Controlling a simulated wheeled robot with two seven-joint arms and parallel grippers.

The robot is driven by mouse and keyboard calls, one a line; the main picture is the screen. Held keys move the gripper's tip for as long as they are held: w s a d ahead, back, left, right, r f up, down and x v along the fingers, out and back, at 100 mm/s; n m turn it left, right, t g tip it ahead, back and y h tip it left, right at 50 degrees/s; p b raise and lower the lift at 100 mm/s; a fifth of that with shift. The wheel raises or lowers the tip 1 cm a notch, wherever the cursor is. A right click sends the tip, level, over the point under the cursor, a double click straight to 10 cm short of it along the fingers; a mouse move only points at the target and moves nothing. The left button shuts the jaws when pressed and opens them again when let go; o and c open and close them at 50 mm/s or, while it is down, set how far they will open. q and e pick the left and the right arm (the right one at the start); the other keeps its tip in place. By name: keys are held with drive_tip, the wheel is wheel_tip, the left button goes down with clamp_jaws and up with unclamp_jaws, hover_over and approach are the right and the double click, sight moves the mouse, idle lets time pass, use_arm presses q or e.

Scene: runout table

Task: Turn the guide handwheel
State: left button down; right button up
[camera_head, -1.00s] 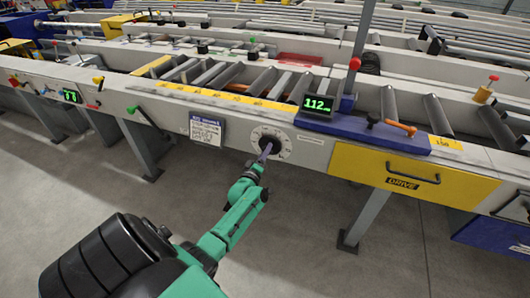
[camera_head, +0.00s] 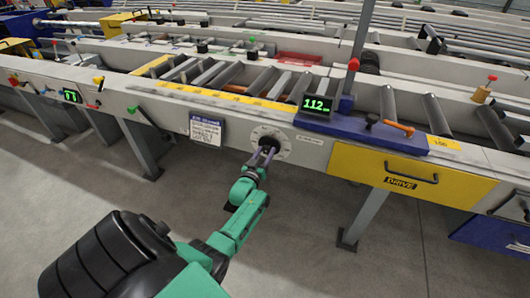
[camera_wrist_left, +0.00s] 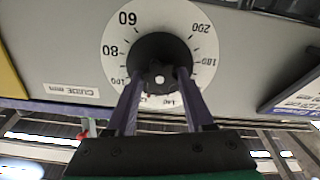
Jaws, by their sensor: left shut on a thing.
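The guide handwheel (camera_head: 268,149) is a dark knob on a round pale dial on the front of the runout table. In the left wrist view the dark knob (camera_wrist_left: 160,58) sits inside the dial (camera_wrist_left: 118,38), whose numbers appear upside down, near a label reading GUIDE mm. My left gripper (camera_head: 263,156) reaches up to the dial from below. In the left wrist view its two purple fingers (camera_wrist_left: 160,80) lie on either side of the knob's near part, shut on it. My right gripper is not in view.
A green display (camera_head: 315,104) reading 112 stands above the dial to the right. A yellow DRIVE drawer (camera_head: 400,178) is farther right. A printed sign (camera_head: 206,130) hangs left of the dial. A table leg (camera_head: 364,220) stands right; the floor below is clear.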

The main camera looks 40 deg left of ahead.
use_arm(q)
drive_tip(key=shift+m, duration=0.6)
drive_tip(key=shift+c, duration=1.4)
unclamp_jaws()
drive_tip(key=p+v, duration=0.2)
drive_tip(key=v, duration=1.2)
drive_tip(key=shift+s+p, duration=0.35)
drive_tip(key=shift+d, duration=0.15)
